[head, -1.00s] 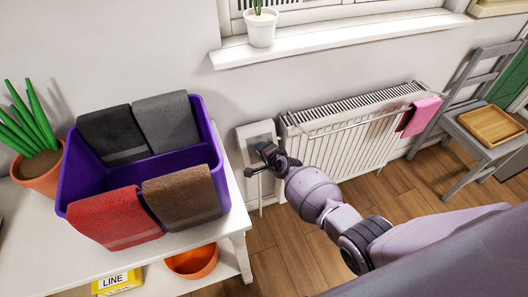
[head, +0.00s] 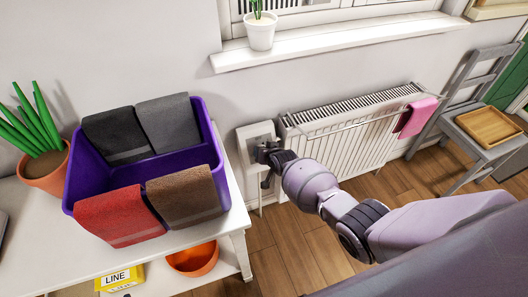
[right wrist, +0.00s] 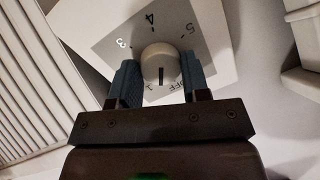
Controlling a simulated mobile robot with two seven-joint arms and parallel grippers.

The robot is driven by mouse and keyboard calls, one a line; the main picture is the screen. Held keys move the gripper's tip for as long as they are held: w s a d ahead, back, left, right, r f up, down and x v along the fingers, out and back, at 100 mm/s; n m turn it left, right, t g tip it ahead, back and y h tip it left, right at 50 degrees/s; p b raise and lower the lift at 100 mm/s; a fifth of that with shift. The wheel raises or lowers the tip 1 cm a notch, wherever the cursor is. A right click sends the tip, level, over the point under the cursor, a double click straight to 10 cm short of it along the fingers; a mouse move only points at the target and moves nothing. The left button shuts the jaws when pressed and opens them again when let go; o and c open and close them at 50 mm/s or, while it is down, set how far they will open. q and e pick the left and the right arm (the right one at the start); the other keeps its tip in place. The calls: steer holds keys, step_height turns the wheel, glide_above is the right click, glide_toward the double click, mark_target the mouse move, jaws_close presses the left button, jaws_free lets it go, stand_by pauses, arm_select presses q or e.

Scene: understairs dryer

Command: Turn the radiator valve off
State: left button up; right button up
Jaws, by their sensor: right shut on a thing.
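The radiator valve is a round pale knob (right wrist: 160,63) on a grey dial plate marked 3, 4, 5, OFF and 1. Its dark pointer line faces the bottom of the right wrist view, close to OFF and 1; I cannot tell which exactly. My right gripper (right wrist: 161,80) is shut on the knob, one blue-grey finger on each side. In the head view the right gripper (head: 267,155) is at the white valve box (head: 256,133), left of the radiator (head: 350,145), and hides the knob. My left gripper is not in view.
A white table (head: 226,218) with a purple bin (head: 142,178) of towels stands close left of the valve. A pink towel (head: 418,115) hangs on the radiator's right end. A grey chair (head: 470,135) holds a wooden tray. The floor in front is bare.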

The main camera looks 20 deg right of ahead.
steer(key=n, duration=0.3)
steer(key=shift+h, duration=0.3)
steer(key=shift+n, duration=1.6)
steer(key=o, duration=0.9)
steer(key=shift+p, duration=0.3)
